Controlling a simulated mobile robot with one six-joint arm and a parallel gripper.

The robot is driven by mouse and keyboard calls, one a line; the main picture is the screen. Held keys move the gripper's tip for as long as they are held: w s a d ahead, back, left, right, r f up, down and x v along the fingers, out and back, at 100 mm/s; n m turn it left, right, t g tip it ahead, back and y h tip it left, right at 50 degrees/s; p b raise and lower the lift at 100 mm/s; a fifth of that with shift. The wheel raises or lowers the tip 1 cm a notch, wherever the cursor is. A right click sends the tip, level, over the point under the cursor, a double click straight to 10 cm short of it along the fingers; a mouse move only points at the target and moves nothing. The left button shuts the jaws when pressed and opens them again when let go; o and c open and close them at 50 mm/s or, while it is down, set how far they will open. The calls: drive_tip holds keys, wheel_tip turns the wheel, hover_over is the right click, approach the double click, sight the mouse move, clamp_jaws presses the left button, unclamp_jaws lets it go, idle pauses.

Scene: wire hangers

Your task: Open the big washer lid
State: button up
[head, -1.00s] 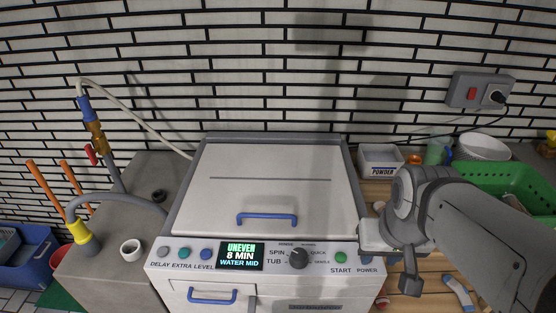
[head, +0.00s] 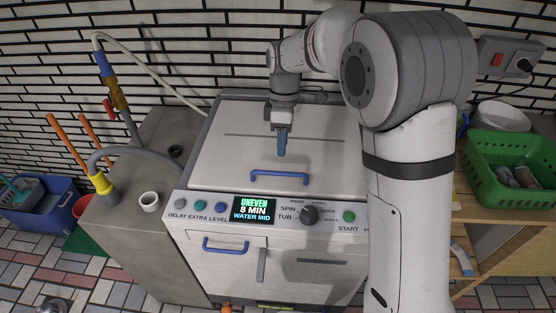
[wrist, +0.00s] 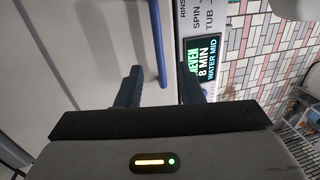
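The big washer lid (head: 225,150) is white and lies closed on top of the washer. Its blue bar handle (head: 279,177) is near the front edge, above the control panel (head: 254,210). My gripper (head: 281,152) hangs pointing down over the lid, just behind the handle in the head view. In the wrist view my gripper (wrist: 160,88) has its two dark fingers spread apart, with nothing held. The blue handle (wrist: 158,42) runs into the gap between them there. I cannot tell whether the fingers touch it.
A lower blue handle (head: 226,249) is on the washer's front. A grey counter (head: 150,225) with a white cup (head: 149,201) and a hose stands at left. A green basket (head: 510,165) is on the wooden shelf at right. A tiled wall is behind.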

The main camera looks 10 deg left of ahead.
drive_tip(key=f, duration=0.2)
drive_tip(key=s+f, duration=0.1)
drive_tip(key=f, duration=0.5)
drive_tip(key=shift+s+a, duration=0.2)
drive_tip(key=shift+c, duration=0.4)
clamp_jaws()
